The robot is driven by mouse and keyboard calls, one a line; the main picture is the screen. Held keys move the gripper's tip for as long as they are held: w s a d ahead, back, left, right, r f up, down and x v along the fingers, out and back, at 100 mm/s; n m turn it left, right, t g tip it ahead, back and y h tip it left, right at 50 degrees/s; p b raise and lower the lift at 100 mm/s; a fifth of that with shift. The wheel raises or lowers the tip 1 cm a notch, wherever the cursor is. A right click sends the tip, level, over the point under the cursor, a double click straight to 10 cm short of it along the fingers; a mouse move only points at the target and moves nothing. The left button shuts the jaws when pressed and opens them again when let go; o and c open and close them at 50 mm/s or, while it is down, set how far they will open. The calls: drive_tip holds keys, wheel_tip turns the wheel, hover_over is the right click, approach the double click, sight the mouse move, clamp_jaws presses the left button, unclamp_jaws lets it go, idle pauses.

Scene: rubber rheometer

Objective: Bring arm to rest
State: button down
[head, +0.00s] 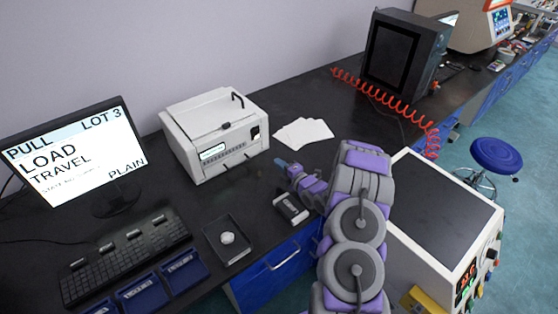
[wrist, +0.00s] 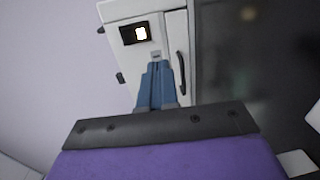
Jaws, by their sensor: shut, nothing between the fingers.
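My arm, in grey and purple, reaches out over the black bench in the head view, bent at the elbow. My gripper (head: 281,163) has blue fingers and hangs above the bench, just right of the white machine. In the wrist view my gripper (wrist: 157,75) shows its two blue fingers together, with nothing between them. The white machine (wrist: 176,22) lies beyond the fingertips there, with its small lit display and dark handle. I cannot tell the exact gap to it.
The white machine (head: 213,135) and white sheets (head: 303,132) stand behind my gripper. A small dark device (head: 291,208) and a black tray (head: 228,241) with a pale round piece lie nearer. A monitor (head: 75,155) stands left. A large cream unit (head: 440,215) is close on the right.

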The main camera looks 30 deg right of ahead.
drive_tip(key=shift+d+f, duration=0.1)
drive_tip(key=shift+d, duration=0.55)
drive_tip(key=shift+w+a+r, duration=0.15)
drive_tip(key=shift+w+r, duration=0.05)
drive_tip(key=shift+r, duration=0.15)
drive_tip(key=s+a+r+m+g+h, duration=0.2)
drive_tip(key=s+a+r+m+g, duration=0.15)
drive_tip(key=r, duration=0.25)
drive_tip(key=s+a+r+m+g+h, duration=0.2)
drive_tip(key=s+a+r+m+g, duration=0.15)
drive_tip(key=r+m+g, duration=0.2)
drive_tip(key=s+a+r+m+g, duration=0.3)
drive_tip(key=s+a, duration=0.2)
drive_tip(key=s, duration=0.9)
drive_tip(key=s+a+r+m+g, duration=0.3)
drive_tip(key=s+a+r+m, duration=0.1)
drive_tip(key=s, duration=1)
drive_tip(key=s+a+r+m+g+y, duration=0.1)
drive_tip(key=s+a+r+m+g, duration=0.2)
drive_tip(key=s, duration=1.2)
drive_tip(key=a+r+m, duration=0.1)
drive_tip(key=a, duration=0.2)
drive_tip(key=shift+r+g, duration=0.2)
drive_tip(key=shift+g, duration=0.1)
